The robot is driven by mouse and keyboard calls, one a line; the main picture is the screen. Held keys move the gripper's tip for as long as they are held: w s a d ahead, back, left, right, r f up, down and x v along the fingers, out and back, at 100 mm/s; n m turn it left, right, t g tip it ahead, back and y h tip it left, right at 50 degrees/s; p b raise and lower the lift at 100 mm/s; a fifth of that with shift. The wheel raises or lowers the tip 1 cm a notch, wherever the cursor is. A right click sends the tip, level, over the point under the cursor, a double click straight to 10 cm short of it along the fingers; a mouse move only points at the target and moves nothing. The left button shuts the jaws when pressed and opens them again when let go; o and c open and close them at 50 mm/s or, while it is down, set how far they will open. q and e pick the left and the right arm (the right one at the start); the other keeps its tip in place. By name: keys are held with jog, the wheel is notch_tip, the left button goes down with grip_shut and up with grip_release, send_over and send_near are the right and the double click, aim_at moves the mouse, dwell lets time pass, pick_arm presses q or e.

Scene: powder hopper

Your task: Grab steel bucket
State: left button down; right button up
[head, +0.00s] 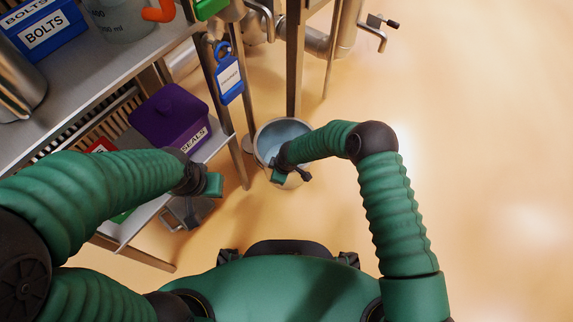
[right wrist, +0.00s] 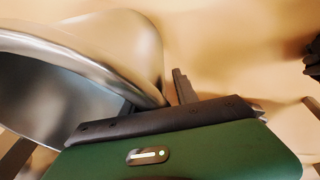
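The steel bucket (head: 281,133) stands on the floor beside the rack legs, its open top facing up. My right gripper (head: 292,177) is at the bucket's near rim, overlapping it in the head view. In the right wrist view, the bucket (right wrist: 122,38) fills the upper left and its rim runs behind my right gripper (right wrist: 176,104). I cannot tell whether the fingers are closed on the rim or only beside it. My left gripper (head: 210,184) is by the lower shelf, away from the bucket; its finger opening is not clear.
A metal shelf rack (head: 85,85) is on the left, with a blue bolts bin (head: 45,30) and a purple seals bin (head: 170,115). A blue tag (head: 228,75) hangs near the bucket. Pipework (head: 340,35) is behind. The floor (head: 490,150) on the right is clear.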

grip_shut()
jog(key=shift+w+d, duration=0.1)
dwell(1.1)
